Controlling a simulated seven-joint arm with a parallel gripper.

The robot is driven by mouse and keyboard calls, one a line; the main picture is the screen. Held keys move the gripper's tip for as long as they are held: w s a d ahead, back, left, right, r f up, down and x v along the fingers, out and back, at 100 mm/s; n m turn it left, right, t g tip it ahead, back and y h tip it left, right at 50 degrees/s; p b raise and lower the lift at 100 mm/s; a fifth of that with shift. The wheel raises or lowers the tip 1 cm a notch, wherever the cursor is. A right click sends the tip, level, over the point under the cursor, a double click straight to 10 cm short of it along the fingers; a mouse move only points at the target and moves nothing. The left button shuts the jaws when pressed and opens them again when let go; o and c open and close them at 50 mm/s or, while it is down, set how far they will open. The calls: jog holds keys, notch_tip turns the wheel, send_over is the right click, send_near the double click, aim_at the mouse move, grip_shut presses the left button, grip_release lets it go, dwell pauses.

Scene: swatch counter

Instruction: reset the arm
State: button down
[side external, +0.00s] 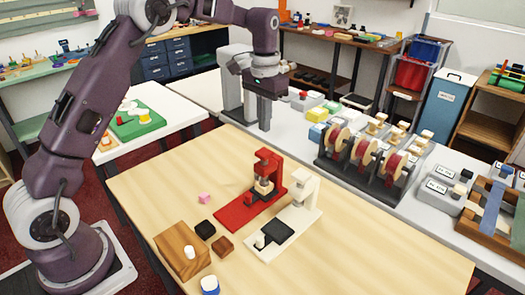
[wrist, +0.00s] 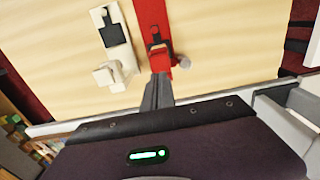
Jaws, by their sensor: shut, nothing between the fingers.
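My gripper (side external: 264,126) hangs pointing down over the far edge of the wooden table (side external: 365,250), behind a red press-like stand (side external: 248,208). It is shut and empty. In the wrist view the closed fingers (wrist: 158,78) show near the red stand (wrist: 150,18), with the white stand (wrist: 118,72) to the left of it. The fingers look apart from both stands in the side view. The red stand holds a light-coloured piece in its middle. The white stand (side external: 304,190) stands upright just right of it, with a dark pad on its base.
On the table are a pink cube (side external: 205,198), a black block (side external: 205,229), a brown block (side external: 223,246), a wooden block (side external: 182,252) with a white peg, and a blue-and-white round piece (side external: 210,285). A reel rack (side external: 365,165) stands on the back counter. The table's right side is clear.

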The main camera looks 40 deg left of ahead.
jog(key=s+d+r+t, duration=0.2)
jog(key=s+r, duration=0.5)
jog(key=s, duration=0.2)
jog(key=s+d+r+t, duration=0.1)
jog(key=s+d+r, duration=0.2)
jog(key=s+r, duration=0.4)
jog(key=s+f+t, duration=0.1)
jog(key=s+f, duration=0.1)
jog(key=s, duration=0.7)
jog(key=s+d+f+t, duration=0.1)
jog(key=s+f, duration=0.1)
jog(key=s, duration=0.7)
jog(key=shift+d+f+t, duration=0.3)
jog(key=shift+f, duration=0.1)
